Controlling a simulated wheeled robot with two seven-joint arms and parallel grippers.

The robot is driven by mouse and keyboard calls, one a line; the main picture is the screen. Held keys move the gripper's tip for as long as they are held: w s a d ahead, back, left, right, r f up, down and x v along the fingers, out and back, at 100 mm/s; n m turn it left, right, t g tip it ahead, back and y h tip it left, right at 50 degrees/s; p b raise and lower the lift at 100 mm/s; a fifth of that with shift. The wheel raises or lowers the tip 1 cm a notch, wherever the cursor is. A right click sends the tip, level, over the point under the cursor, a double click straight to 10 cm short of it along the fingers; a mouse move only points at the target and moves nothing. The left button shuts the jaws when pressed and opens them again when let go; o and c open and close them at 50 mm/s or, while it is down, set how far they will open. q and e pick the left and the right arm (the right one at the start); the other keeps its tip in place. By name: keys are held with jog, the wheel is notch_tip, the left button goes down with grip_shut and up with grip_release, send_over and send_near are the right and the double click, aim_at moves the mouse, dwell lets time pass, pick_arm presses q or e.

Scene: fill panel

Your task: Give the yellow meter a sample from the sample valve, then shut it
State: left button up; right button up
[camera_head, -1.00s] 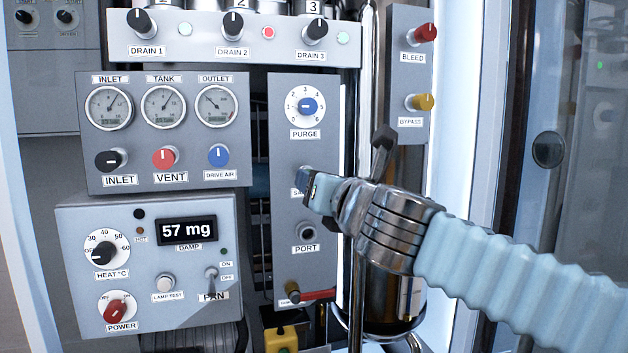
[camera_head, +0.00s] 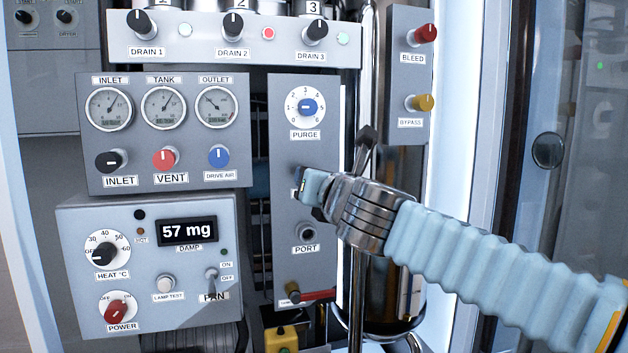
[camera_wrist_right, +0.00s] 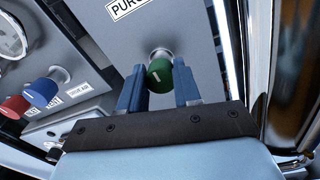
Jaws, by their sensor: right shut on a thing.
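The sample valve knob is green with a white mark and shows in the right wrist view (camera_wrist_right: 160,76). My right gripper (camera_wrist_right: 160,88) is shut on it, one blue finger on each side. In the head view my right gripper (camera_head: 307,187) covers the knob and most of its label, below the purge dial (camera_head: 307,107). The yellow meter (camera_head: 281,340) is at the bottom edge of the head view, partly cut off, below the sample panel. My left gripper is not in view.
Below my right gripper are the port (camera_head: 305,231) and a red lever (camera_head: 317,295). Left stand the gauge panel (camera_head: 210,141) and a panel whose display (camera_head: 187,230) reads 57 mg. A shiny vertical cylinder (camera_head: 375,300) is close behind my right wrist.

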jog(key=shift+a+f+n+h+p, duration=0.1)
jog(key=shift+n+h+p, duration=0.25)
jog(key=shift+n+p, duration=4.6)
jog(key=shift+a+f+n+h+p, duration=0.1)
jog(key=shift+n+h+p, duration=0.25)
jog(key=shift+n+p, duration=4.55)
jog(key=n+b, duration=0.3)
jog(key=shift+n, duration=0.35)
jog(key=o, duration=1.1)
jog(key=shift+c, duration=0.2)
jog(key=shift+s+d, duration=0.1)
